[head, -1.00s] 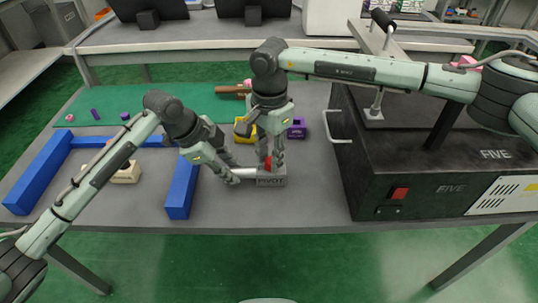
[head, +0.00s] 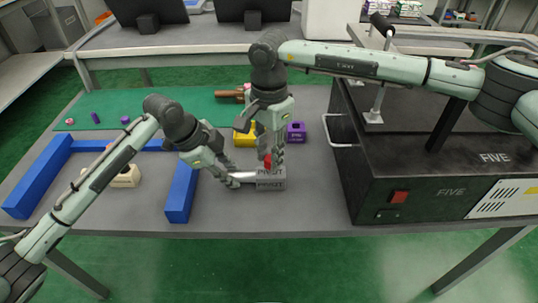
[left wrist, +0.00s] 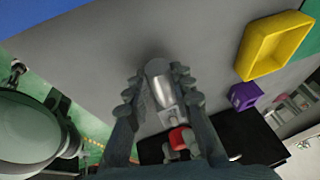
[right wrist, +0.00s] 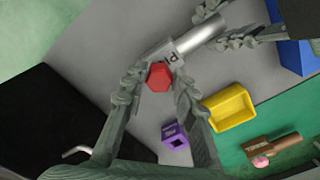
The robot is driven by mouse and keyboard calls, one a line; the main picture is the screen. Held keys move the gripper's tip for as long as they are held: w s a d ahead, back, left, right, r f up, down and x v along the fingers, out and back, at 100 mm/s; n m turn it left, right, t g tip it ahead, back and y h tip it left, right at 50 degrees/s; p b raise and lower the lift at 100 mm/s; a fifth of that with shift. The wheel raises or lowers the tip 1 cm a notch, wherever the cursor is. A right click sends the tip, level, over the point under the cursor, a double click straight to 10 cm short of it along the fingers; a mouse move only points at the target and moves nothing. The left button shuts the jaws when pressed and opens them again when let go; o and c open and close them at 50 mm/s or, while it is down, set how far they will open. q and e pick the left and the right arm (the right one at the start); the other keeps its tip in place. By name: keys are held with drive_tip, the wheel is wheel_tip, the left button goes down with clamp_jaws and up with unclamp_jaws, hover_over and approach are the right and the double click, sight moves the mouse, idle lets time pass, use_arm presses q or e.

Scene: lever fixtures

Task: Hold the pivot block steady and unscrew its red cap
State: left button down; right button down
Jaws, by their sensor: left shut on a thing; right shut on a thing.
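The grey pivot block (head: 271,184) stands near the front middle of the table, with its name on two visible faces. A silver cylinder sticks out of its left side. My left gripper (head: 238,179) is shut on this cylinder (left wrist: 158,75), which shows between its fingers in the left wrist view. The red cap (head: 267,161) is on top of the block. My right gripper (head: 269,154) comes down from above and is shut on the cap. In the right wrist view, the hexagonal cap (right wrist: 159,76) lies between its fingers; the finger contact is partly hidden.
A yellow tray (head: 245,138) and a purple block (head: 296,132) stand just behind. A black machine marked FIVE (head: 440,172) is at the right. A blue frame (head: 181,192) and a cream block (head: 126,178) are at the left. A green mat (head: 205,108) lies at the back.

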drive_tip(key=shift+r, duration=0.15)
drive_tip(key=shift+r, duration=1.35)
use_arm(q)
drive_tip(key=c, duration=1.2)
unclamp_jaws()
drive_tip(key=v, duration=1.2)
drive_tip(key=shift+s+d, duration=0.1)
use_arm(e)
drive_tip(key=shift+s, duration=0.1)
